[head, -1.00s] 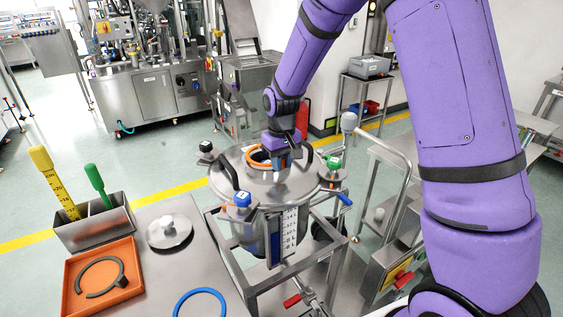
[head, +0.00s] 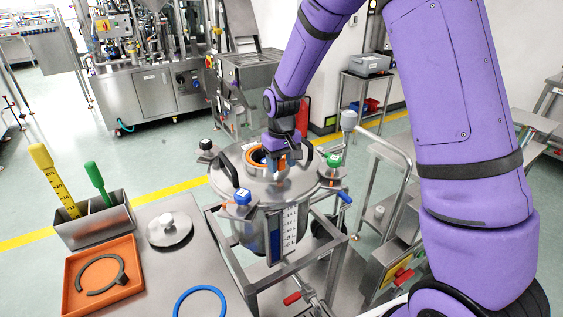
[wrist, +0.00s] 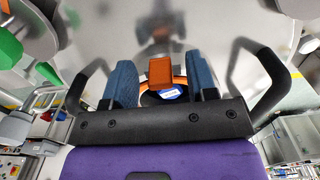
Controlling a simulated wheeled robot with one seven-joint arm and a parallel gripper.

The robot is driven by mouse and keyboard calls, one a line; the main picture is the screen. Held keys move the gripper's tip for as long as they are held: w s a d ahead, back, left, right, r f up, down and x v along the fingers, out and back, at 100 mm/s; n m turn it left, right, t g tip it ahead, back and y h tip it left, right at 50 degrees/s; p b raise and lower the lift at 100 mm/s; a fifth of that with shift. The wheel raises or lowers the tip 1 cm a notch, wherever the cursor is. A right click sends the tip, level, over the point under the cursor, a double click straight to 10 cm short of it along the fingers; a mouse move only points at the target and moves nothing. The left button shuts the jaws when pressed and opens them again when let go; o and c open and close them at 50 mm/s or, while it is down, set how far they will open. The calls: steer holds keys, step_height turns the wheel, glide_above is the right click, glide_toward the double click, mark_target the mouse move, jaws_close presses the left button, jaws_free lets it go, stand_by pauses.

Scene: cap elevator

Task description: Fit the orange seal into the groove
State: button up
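The orange seal (head: 254,157) lies around the opening in the metal tank lid (head: 228,172), as seen in the head view. My gripper hides its right part. The wrist view shows an orange block-like tab (wrist: 160,71) with an orange arc beside it. My gripper (head: 279,165) is low over the lid opening. In the wrist view its two blue fingers (wrist: 161,84) stand apart on either side of the orange tab, with a visible gap at each side. The groove is mostly covered, and I cannot tell whether the seal is fully seated.
Black handles, a blue-topped clamp (head: 242,197) and a green-topped clamp (head: 333,161) surround the lid.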

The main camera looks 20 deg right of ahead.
steer(key=shift+r, duration=0.1)
steer(key=shift+r, duration=3.4)
steer(key=shift+s+r, duration=0.1)
steer(key=shift+r, duration=0.15)
steer(key=s+d+r+t, duration=0.1)
steer(key=s+d+r, duration=0.1)
steer(key=s+r, duration=0.55)
steer(key=s+d+r+t, duration=0.1)
steer(key=s+r, duration=0.2)
steer(key=s, duration=0.4)
steer(key=s+d+r+m+t, duration=0.1)
steer(key=s+r, duration=0.3)
steer(key=s, duration=0.4)
steer(key=s+d+r+m+t, duration=0.1)
steer(key=s+d+r+t, duration=0.1)
steer(key=s, duration=0.6)
steer(key=shift+s+d+r, duration=0.2)
steer(key=shift+d+r, duration=0.25)
steer(key=shift+r, duration=0.2)
